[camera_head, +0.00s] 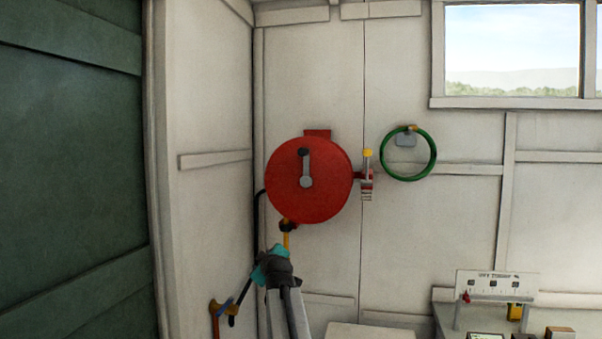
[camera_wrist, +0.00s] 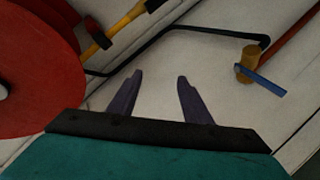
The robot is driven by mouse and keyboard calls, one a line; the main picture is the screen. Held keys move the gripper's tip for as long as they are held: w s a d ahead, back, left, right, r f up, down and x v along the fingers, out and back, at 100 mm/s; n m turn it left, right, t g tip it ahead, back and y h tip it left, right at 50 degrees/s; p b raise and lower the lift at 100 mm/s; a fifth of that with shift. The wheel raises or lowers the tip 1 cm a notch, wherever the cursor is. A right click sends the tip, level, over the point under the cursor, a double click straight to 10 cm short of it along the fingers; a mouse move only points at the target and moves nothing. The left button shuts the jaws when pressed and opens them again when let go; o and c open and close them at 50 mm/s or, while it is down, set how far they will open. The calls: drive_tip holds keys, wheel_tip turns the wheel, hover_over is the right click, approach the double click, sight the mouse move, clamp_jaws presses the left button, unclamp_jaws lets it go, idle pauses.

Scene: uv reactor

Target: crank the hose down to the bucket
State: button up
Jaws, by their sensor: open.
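A round red hose reel (camera_head: 325,195) hangs on the white wall in the head view. Its grey crank arm (camera_head: 306,170) points up from the hub to a black knob (camera_head: 304,152). A short yellow hose end (camera_head: 286,240) hangs below the reel. In the wrist view the reel (camera_wrist: 35,75) fills the left side and the yellow piece (camera_wrist: 118,28) is beside it. My gripper (camera_wrist: 158,76) is open and empty, its two dark fingers apart. In the head view my teal gripper (camera_head: 268,268) is below the reel, apart from the crank. No bucket is in view.
A brass valve with a blue lever (camera_wrist: 262,80) and a black pipe (camera_wrist: 185,27) are near my fingers in the wrist view. A bench with a gauge board (camera_head: 495,286) stands lower right.

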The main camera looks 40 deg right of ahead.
drive_tip(key=s+d+r+t+h, duration=0.1)
drive_tip(key=s+d+r+h, duration=0.15)
drive_tip(key=r, duration=0.65)
drive_tip(key=s+d+r+t+h, duration=0.1)
drive_tip(key=s+d+r, duration=0.25)
drive_tip(key=r, duration=0.65)
drive_tip(key=t+h, duration=0.1)
drive_tip(key=h, duration=0.1)
approach(305, 154)
drive_tip(key=shift+s+a+f+n, duration=0.15)
drive_tip(key=shift+s+a+n, duration=0.15)
drive_tip(key=shift+a+n, duration=0.1)
drive_tip(key=shift+p+x, duration=2.65)
drive_tip(key=shift+x, duration=4.25)
